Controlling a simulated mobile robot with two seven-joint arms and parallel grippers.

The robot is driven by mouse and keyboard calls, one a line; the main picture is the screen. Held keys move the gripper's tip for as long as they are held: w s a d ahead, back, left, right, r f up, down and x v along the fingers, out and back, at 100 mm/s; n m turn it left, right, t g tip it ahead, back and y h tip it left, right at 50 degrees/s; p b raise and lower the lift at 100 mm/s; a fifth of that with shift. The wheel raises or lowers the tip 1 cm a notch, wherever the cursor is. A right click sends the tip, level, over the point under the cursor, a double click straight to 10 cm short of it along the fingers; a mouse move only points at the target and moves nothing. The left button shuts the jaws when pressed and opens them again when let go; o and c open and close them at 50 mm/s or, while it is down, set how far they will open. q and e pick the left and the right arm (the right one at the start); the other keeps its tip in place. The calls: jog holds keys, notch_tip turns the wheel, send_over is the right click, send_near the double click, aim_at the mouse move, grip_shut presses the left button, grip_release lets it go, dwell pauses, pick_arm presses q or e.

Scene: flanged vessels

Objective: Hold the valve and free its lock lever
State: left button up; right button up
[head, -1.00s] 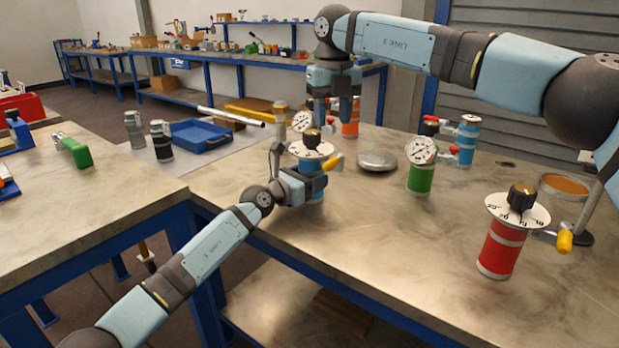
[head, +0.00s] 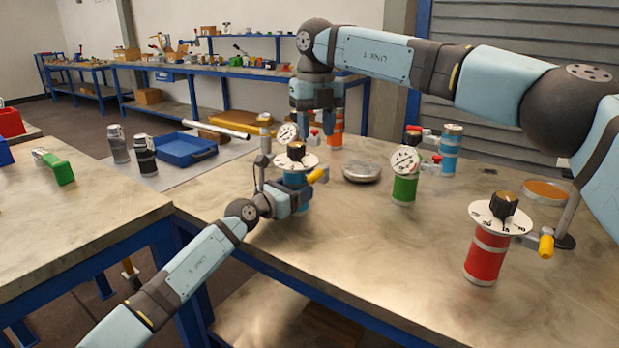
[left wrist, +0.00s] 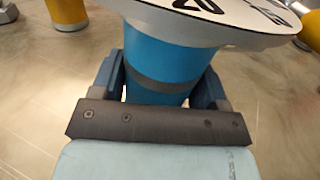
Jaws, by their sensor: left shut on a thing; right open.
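The blue valve (head: 296,179) stands upright on the bench, with a white dial plate (head: 309,160), a dark knob with a tan top (head: 296,150) and a yellow-tipped lever (head: 317,175) pointing right. My left gripper (head: 299,198) is shut around its blue body, under the dial. The left wrist view shows the blue body (left wrist: 165,65) between the fingers, with the dial covering its top. My right gripper (head: 318,120) is open and empty, pointing down, higher up and behind the blue valve in the picture. I cannot tell its exact distance from the lever.
A red valve (head: 487,255) with a yellow-tipped lever stands at the right. A green gauged vessel (head: 404,190), another blue vessel (head: 450,155) and an orange one (head: 335,138) stand behind. A round metal lid (head: 361,172) lies between. The front middle of the bench (head: 370,245) is clear.

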aim_at(316, 173)
jog(key=shift+o, duration=0.4)
dwell(0.3)
jog(key=shift+s+f+m, duration=0.3)
jog(key=shift+s+m, duration=0.05)
jog(key=shift+m, duration=0.15)
jog(key=s+r+m+t, duration=0.1)
jog(key=s+m+t, duration=0.4)
jog(key=m, duration=0.4)
jog(key=x, duration=1.1)
jog(key=shift+w, duration=0.2)
grip_shut()
